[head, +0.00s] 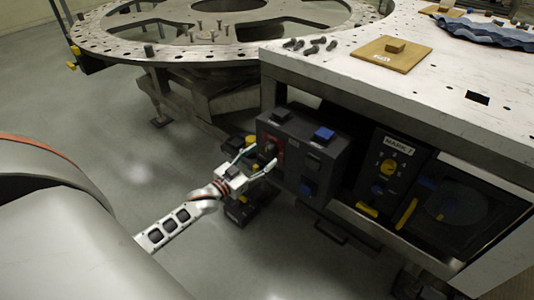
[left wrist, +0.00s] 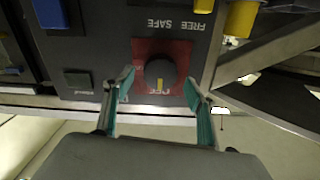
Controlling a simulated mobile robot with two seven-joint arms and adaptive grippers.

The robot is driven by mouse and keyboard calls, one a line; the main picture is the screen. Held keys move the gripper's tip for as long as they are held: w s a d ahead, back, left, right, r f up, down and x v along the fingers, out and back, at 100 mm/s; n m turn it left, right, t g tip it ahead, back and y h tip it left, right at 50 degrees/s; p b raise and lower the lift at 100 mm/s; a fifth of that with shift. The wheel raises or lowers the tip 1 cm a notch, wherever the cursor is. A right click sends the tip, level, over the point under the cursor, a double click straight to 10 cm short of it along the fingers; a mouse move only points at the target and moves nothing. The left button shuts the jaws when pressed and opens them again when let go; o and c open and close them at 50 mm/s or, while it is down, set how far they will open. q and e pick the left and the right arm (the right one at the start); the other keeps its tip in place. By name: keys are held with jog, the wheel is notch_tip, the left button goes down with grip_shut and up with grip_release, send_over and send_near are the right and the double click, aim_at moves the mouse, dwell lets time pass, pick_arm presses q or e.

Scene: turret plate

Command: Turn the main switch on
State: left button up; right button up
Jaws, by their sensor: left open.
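In the head view the knob (head: 270,147) sits on the left part of the dark control box (head: 306,140). My left gripper (head: 257,163) is open in front of it. In the left wrist view its teal-lined fingers (left wrist: 158,82) stand on either side of the knob with gaps. My right gripper is not in view.
The box also carries a blue block (head: 324,133) and other controls. A panel marked "MARK" (head: 398,146) stands to the right. The white perforated table (head: 345,80) overhangs above, and a round turret plate (head: 120,45) is behind. The floor at left is clear.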

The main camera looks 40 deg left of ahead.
aim_at(266, 153)
pick_arm(q)
jog(key=w, duration=0.2)
jog(key=shift+w+d, duration=0.15)
jog(key=shift+w, duration=0.35)
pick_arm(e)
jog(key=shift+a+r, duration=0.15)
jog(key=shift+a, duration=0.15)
pick_arm(q)
jog(key=c, duration=1.1)
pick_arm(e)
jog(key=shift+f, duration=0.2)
